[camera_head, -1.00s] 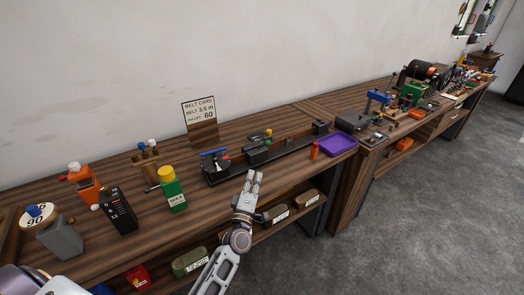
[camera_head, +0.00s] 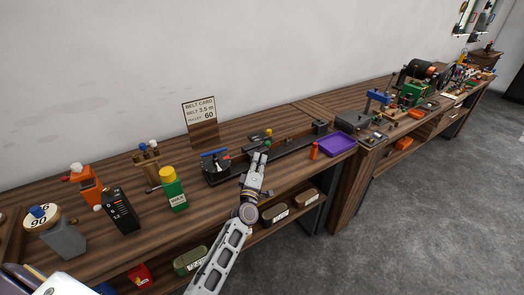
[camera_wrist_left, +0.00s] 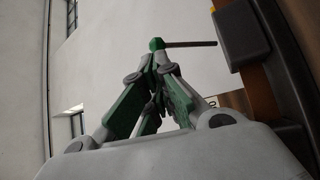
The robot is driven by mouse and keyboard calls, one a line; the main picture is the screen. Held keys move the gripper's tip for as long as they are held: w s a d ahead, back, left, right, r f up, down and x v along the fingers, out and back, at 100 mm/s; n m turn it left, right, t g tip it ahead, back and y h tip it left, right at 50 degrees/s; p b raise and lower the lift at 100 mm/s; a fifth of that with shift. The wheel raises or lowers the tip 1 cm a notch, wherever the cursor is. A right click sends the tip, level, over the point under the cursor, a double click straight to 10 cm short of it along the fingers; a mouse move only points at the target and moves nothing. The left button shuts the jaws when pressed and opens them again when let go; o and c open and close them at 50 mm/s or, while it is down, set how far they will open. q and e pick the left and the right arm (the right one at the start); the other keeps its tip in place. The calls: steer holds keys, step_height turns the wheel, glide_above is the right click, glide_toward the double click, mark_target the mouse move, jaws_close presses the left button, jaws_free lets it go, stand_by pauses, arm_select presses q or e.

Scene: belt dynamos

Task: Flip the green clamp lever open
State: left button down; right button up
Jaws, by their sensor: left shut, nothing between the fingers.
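In the left wrist view a green knob (camera_wrist_left: 156,44) on a thin dark rod sticks out leftward from a dark block, just beyond my fingertips. My left gripper (camera_head: 259,157) is shut and empty, at the near side of the fixture, just in front of the green knob. It fills the middle of the left wrist view (camera_wrist_left: 155,72). I cannot tell whether the fingertips touch the knob. My right gripper is not in view.
A blue-handled part (camera_head: 214,154) sits at the fixture's left end. The belt card (camera_head: 199,112) stands behind.

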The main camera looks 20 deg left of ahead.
arm_select(q)
steer(key=shift+p+x, duration=0.35)
steer(key=shift+x, duration=2)
steer(key=shift+w+a+r+p, duration=0.25)
steer(key=shift+a+r+p, duration=0.1)
steer(key=shift+r, duration=0.25)
steer(key=w+a+r+b, duration=0.1)
steer(key=w+a+r, duration=0.2)
steer(key=w+a, duration=0.3)
steer(key=shift+a+r, duration=0.35)
steer(key=shift+a, duration=0.4)
steer(key=shift+s+r, duration=0.1)
